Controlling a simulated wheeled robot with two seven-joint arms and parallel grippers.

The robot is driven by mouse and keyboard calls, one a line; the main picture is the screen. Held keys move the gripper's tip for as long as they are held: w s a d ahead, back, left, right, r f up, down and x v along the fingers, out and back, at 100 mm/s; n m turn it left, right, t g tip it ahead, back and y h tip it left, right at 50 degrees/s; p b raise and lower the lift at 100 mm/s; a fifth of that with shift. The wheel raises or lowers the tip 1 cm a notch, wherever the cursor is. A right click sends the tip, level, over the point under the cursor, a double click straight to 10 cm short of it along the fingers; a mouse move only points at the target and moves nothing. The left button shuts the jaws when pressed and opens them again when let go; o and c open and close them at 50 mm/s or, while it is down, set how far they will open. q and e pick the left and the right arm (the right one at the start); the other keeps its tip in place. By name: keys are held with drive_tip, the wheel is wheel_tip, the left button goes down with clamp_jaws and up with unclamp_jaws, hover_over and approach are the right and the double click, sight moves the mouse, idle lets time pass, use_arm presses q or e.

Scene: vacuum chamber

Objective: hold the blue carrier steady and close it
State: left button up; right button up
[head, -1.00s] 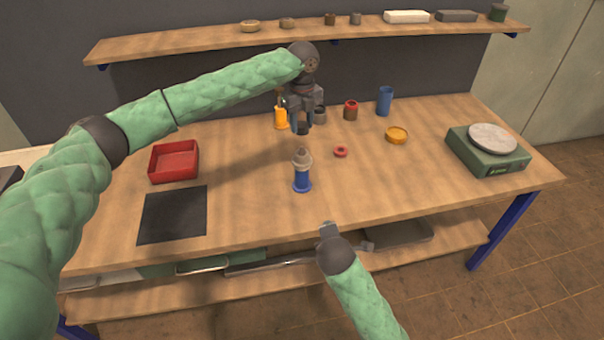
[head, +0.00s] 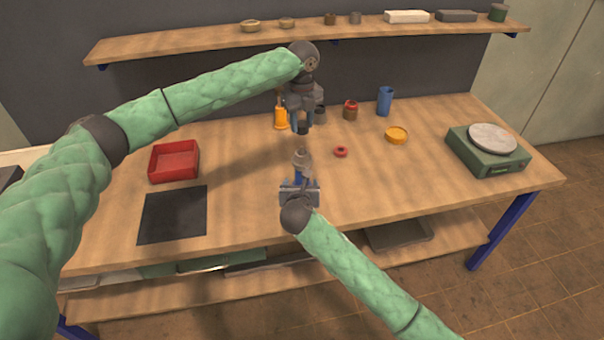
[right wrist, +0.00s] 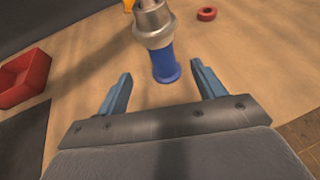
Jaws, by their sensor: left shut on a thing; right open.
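The blue carrier (head: 300,160) stands upright near the middle of the table, with a grey metal upper part on a blue body. In the right wrist view the carrier (right wrist: 164,64) is just beyond and between the open fingers. My right gripper (head: 299,184) is open and low at its near side, partly hiding its base; the fingers (right wrist: 160,88) do not appear to touch it. My left gripper (head: 302,120) is above and behind the carrier, pointing down, shut on a small dark cap-like piece (head: 303,130). That piece is apart from the carrier.
A red ring (head: 341,152) lies right of the carrier. An orange carrier (head: 281,118), a brown-red jar (head: 350,111), a blue cup (head: 384,101) and a yellow dish (head: 396,135) stand behind. A red tray (head: 173,178) and black mat (head: 172,214) are left, a green scale (head: 487,155) right.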

sight(298, 180)
drive_tip(key=shift+w, duration=0.1)
drive_tip(key=x, duration=1.1)
drive_tip(key=shift+w+f, duration=0.25)
drive_tip(key=shift+w, duration=0.05)
drive_tip(key=c, duration=1.5)
use_arm(q)
drive_tip(key=shift+f, duration=2.5)
drive_tip(key=shift+f, duration=0.85)
drive_tip(key=shift+f, duration=0.55)
use_arm(e)
clamp_jaws()
